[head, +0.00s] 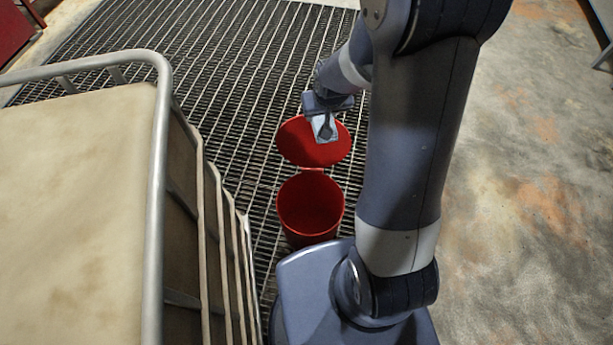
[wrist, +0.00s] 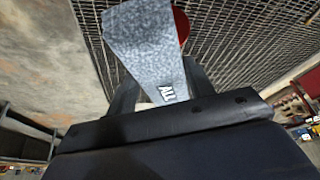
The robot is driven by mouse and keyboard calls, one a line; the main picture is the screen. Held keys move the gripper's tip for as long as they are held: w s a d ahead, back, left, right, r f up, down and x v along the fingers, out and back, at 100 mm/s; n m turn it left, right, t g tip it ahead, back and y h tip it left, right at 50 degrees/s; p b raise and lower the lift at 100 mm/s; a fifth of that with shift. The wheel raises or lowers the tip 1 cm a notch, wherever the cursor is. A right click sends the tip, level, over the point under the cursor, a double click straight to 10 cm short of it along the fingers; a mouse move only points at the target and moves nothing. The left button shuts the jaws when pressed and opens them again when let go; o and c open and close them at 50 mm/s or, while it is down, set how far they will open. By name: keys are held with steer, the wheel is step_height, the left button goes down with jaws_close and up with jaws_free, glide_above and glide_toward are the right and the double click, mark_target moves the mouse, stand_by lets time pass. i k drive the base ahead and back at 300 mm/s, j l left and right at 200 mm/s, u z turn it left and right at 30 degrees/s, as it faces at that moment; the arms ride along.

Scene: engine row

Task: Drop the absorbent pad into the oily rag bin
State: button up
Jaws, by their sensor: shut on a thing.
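The oily rag bin (head: 309,208) is a red round bin standing on the floor grating, with its red lid (head: 297,143) swung open on the far side. Its inside looks empty from here. My gripper (head: 322,118) is in front of the lid in the head view, apart from the bin's mouth in the picture. It is shut on the absorbent pad (head: 324,129), a light grey-blue piece that hangs from it. A bit of red shows behind the pad (wrist: 182,27).
A large pale tank (head: 75,200) in a metal tube cage stands at the left, close to the bin. Metal grating (head: 225,65) covers the floor around the bin. Stained concrete (head: 530,200) lies open at the right.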

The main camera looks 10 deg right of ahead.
mark_target(313, 226)
steer(key=i+l, duration=0.1)
steer(key=l, duration=0.35)
steer(key=i+l, duration=0.15)
steer(key=l, duration=0.3)
steer(key=i+l, duration=0.1)
steer(key=l, duration=0.3)
steer(key=i+l, duration=0.1)
steer(key=l, duration=0.35)
steer(key=i+l, duration=0.15)
steer(key=l, duration=0.3)
steer(key=l+u, duration=0.25)
steer(key=u, duration=0.15)
steer(key=l+u, duration=0.25)
steer(key=u, duration=0.15)
steer(key=l+u, duration=0.3)
steer(key=u, duration=1.05)
